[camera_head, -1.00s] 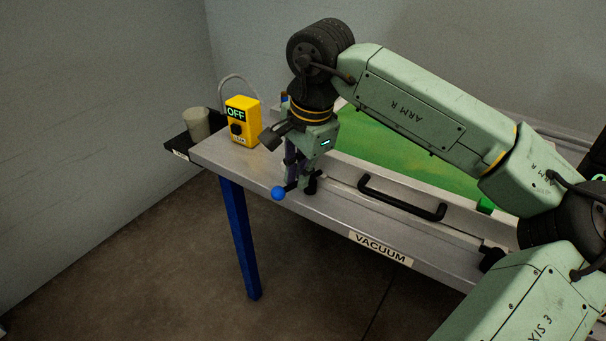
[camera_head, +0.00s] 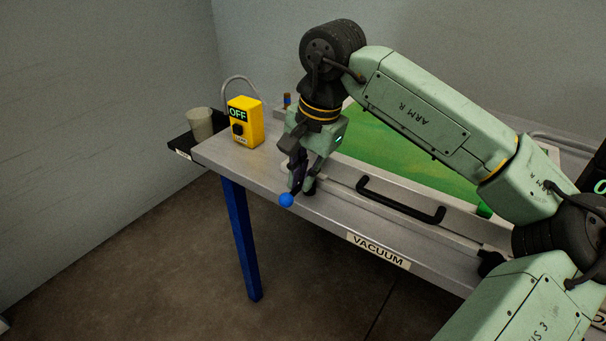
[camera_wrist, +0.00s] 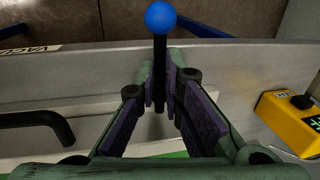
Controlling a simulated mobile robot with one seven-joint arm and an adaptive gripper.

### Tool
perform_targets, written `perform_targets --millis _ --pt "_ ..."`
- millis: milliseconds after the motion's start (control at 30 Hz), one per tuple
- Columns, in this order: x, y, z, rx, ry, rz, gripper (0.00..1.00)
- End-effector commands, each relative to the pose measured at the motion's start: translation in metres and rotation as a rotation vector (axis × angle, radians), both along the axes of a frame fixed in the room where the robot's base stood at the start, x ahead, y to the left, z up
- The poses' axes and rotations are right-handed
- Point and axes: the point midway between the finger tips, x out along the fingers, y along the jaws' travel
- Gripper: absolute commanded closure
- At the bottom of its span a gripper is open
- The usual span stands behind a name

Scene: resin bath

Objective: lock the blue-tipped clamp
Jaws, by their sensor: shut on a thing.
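The clamp's blue ball tip (camera_head: 286,200) shows at the table's front edge in the head view, just below my gripper (camera_head: 301,187). In the wrist view the blue tip (camera_wrist: 161,17) sits at the top centre, on a thin dark lever (camera_wrist: 160,75) that runs down between my fingers. My gripper (camera_wrist: 161,88) is shut on this lever, with the ball sticking out beyond the fingertips. The fingers hide most of the clamp's base, so I cannot tell whether it is locked.
A yellow box reading OFF (camera_head: 245,122) stands left of my gripper, with a grey cup (camera_head: 199,124) on a black side shelf. A black handle (camera_head: 400,200) lies to the right, in front of the green panel (camera_head: 425,155). The VACUUM label (camera_head: 378,251) marks the front edge.

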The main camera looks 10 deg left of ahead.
Motion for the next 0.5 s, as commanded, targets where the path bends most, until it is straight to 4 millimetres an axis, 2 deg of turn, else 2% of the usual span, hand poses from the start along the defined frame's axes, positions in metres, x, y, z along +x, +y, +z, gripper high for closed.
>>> perform_targets --millis 233,267,500 --pt "-0.0009 -0.0004 -0.0015 -0.004 0.003 0.005 1.00" --pt "-0.0010 -0.0004 -0.0015 -0.004 0.003 0.005 0.91" --pt "-0.0006 -0.0003 -0.0010 -0.003 0.002 0.003 0.75"
